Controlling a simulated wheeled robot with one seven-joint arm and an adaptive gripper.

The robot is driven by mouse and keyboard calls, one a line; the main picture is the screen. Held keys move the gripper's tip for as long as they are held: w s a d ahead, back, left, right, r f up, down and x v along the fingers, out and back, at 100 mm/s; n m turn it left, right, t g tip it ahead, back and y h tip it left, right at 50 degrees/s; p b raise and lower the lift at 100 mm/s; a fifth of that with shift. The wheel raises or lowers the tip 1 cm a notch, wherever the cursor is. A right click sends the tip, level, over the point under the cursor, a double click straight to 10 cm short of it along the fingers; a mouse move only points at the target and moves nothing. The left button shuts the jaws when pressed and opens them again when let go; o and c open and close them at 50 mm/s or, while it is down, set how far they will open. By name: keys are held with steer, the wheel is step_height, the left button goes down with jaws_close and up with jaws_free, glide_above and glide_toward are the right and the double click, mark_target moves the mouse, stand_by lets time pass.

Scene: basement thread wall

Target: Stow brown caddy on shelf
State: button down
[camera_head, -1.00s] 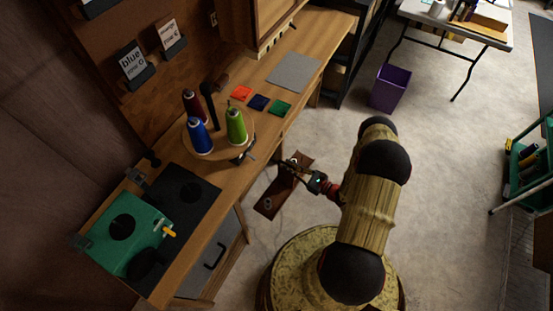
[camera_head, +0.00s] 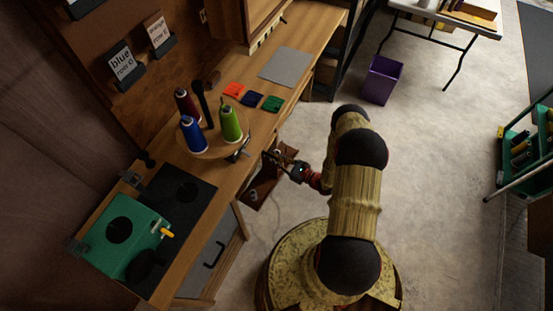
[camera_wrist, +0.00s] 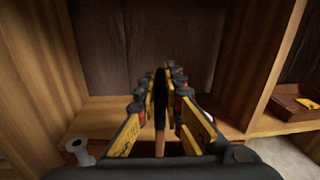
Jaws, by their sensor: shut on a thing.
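The brown caddy (camera_head: 262,188) hangs low beside the front of the wooden bench in the head view, partly covered by my gripper and the bench edge. A small pale ring-like item shows in it. My gripper (camera_head: 272,158) is shut on its handle from above. In the wrist view, my gripper's yellow and black fingers (camera_wrist: 160,95) close on a dark upright strip with a brown end below. The open wooden shelf bay (camera_wrist: 112,112) lies ahead, with a board floor, side walls and dark back. The caddy's body is mostly hidden there; a grey spool-like item (camera_wrist: 76,148) shows low left.
A brown tray (camera_wrist: 288,113) with a yellow item sits in the neighbouring bay, past a wooden divider (camera_wrist: 273,60). The bench top (camera_head: 235,185) holds a stand of thread cones (camera_head: 230,123) and a green machine (camera_head: 125,240). A purple bin (camera_head: 382,80) stands on clear floor.

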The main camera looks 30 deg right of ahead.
steer(key=a+f+b+x, duration=0.1)
steer(key=f+b+x, duration=0.1)
steer(key=x, duration=1.3)
steer(key=shift+s, duration=0.25)
stand_by(0.8)
steer(key=shift+r, duration=0.1)
steer(key=c, duration=1.9)
jaws_free()
steer(key=shift+o, duration=0.3)
steer(key=shift+s, duration=0.1)
